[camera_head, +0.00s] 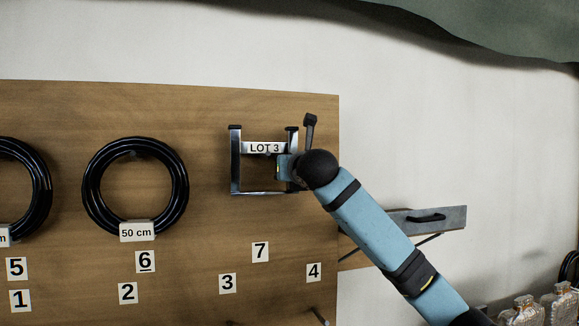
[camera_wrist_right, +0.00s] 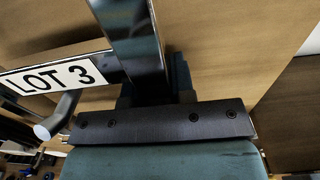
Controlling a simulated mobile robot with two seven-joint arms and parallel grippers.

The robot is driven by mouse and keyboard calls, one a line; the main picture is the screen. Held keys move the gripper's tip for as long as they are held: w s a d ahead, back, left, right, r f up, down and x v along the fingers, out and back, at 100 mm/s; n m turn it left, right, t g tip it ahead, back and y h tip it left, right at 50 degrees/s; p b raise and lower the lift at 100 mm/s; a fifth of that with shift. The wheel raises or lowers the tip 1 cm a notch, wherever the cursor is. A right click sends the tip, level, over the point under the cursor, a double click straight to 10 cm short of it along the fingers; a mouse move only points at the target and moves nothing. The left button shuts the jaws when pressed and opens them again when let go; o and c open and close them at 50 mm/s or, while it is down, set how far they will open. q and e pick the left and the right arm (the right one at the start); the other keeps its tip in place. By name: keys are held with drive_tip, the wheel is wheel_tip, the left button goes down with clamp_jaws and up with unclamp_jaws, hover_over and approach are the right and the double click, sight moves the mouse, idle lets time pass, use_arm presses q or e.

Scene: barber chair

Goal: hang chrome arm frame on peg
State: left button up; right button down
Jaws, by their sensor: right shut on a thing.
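The chrome arm frame (camera_head: 235,165) is a squarish metal frame with dark caps on its uprights and a "LOT 3" tag (camera_head: 264,148). It is in front of the wooden board, upright, above number 7. My right gripper (camera_head: 288,167) is shut on its right upright. In the right wrist view the frame's post (camera_wrist_right: 138,50) runs down between the dark fingers (camera_wrist_right: 155,95). A short metal rod with a pale round end (camera_wrist_right: 58,118) shows just below the tag there; I cannot tell whether the frame rests on it. My left gripper is not in view.
The wooden board (camera_head: 205,215) carries numbered labels. Black hose coils (camera_head: 99,210) hang to the left, one tagged "50 cm". A peg (camera_head: 319,316) sticks out at the bottom right of the board. A grey bracketed shelf (camera_head: 447,217) is at right, with glass bottles (camera_head: 525,312) below.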

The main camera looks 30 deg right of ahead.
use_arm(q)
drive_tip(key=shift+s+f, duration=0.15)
use_arm(e)
drive_tip(key=shift+r, duration=0.1)
drive_tip(key=c, duration=0.9)
unclamp_jaws()
drive_tip(key=shift+s, duration=0.15)
use_arm(q)
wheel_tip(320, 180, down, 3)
drive_tip(key=b, duration=0.3)
drive_tip(key=shift+b, duration=0.3)
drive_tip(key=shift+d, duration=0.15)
use_arm(e)
drive_tip(key=v, duration=1.3)
drive_tip(key=shift+s+a, duration=0.15)
drive_tip(key=shift+s, duration=0.25)
